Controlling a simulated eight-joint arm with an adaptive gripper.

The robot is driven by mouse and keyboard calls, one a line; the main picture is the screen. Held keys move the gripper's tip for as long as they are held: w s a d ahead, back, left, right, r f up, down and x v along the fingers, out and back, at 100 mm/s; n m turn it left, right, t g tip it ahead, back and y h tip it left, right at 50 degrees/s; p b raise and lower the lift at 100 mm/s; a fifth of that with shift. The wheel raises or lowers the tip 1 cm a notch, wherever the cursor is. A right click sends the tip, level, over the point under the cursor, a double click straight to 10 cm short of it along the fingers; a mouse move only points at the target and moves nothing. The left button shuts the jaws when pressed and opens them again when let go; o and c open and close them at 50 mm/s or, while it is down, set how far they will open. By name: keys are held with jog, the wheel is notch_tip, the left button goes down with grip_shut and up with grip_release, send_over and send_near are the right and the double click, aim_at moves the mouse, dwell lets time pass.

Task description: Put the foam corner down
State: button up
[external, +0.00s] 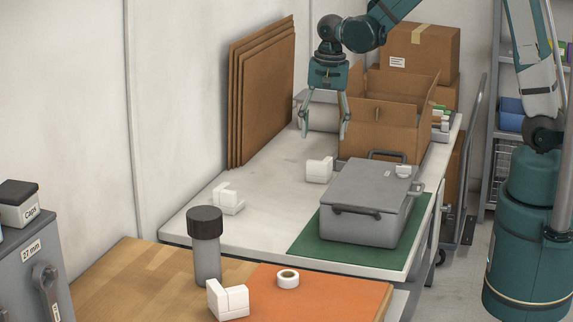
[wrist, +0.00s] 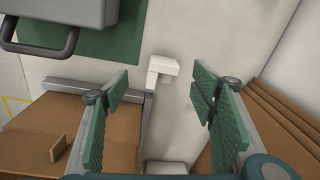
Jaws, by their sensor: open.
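A white L-shaped foam corner (external: 319,170) rests on the pale table between the grey case and the cardboard sheets. It also shows in the wrist view (wrist: 163,68), just beyond and between the fingertips. My gripper (external: 324,130) is open and empty above the table, behind this corner and apart from it. Its two green-padded fingers (wrist: 160,92) are spread wide in the wrist view. Another white foam corner (external: 228,200) lies on the table's left side. A third (external: 229,300) stands on the wooden bench in front.
A grey lidded case (external: 365,205) stands on a green mat (external: 306,238). An open cardboard box (external: 385,128) is close right of my gripper. Upright cardboard sheets (external: 262,95) lean at the wall. A dark-capped cylinder (external: 206,262) and tape roll (external: 288,278) stand in front.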

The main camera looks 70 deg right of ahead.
jog(key=m, duration=0.2)
send_over(318, 169)
jog(key=d, duration=0.2)
jog(key=shift+g, duration=0.4)
jog(key=f, duration=0.6)
jog(key=shift+w, duration=0.2)
jog(key=shift+f, duration=1.2)
jog(key=shift+f+b, duration=0.1)
jog(key=shift+b, duration=0.2)
jog(key=shift+f+b, duration=0.4)
jog(key=shift+f, duration=2.15)
jog(key=c, duration=0.8)
